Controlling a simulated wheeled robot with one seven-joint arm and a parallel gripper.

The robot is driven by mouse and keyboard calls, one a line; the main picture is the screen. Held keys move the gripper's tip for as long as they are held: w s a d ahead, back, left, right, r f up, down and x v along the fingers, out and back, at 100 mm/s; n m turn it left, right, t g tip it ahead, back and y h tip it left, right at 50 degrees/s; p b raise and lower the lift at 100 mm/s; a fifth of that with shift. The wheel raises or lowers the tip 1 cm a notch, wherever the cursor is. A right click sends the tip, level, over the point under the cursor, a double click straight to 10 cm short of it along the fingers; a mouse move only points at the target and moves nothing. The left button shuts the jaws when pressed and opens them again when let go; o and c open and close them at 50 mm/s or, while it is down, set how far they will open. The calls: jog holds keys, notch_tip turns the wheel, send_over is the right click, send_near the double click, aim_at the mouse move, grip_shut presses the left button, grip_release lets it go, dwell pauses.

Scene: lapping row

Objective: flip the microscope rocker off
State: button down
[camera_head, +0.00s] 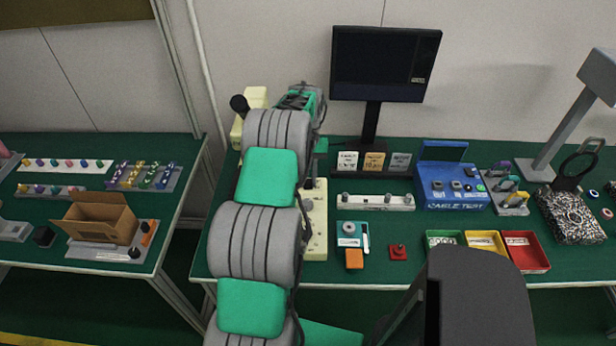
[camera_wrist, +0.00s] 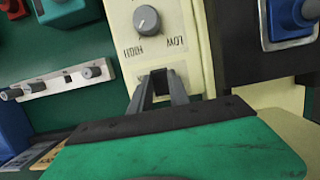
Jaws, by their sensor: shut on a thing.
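The microscope's cream body (camera_wrist: 175,45) fills the middle of the wrist view, with a grey dial (camera_wrist: 146,18) above HIGH and LOW lettering. Below the dial, the dark rocker (camera_wrist: 159,82) shows as a small dark patch between the two grey fingers of my gripper (camera_wrist: 160,88). The fingers stand close together on either side of it, against the cream face. Its tilt cannot be made out. In the head view, parts of the cream microscope (camera_head: 316,230) show beside my arm, which hides the rocker and my fingertips.
A pale rail with knobs (camera_head: 375,203) stands right of the microscope, below a monitor (camera_head: 385,65). A blue cable tester (camera_head: 450,188), coloured bins (camera_head: 483,243) and a red button block (camera_head: 398,252) are farther right. A cardboard box (camera_head: 100,220) is on the left table.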

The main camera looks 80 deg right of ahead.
aim_at(308, 179)
jog(key=c, duration=1.2)
grip_release()
jog(key=shift+c, duration=0.2)
jog(key=shift+r, duration=0.1)
jog(key=v, duration=0.7)
jog(key=shift+r, duration=0.3)
jog(key=shift+d, duration=0.1)
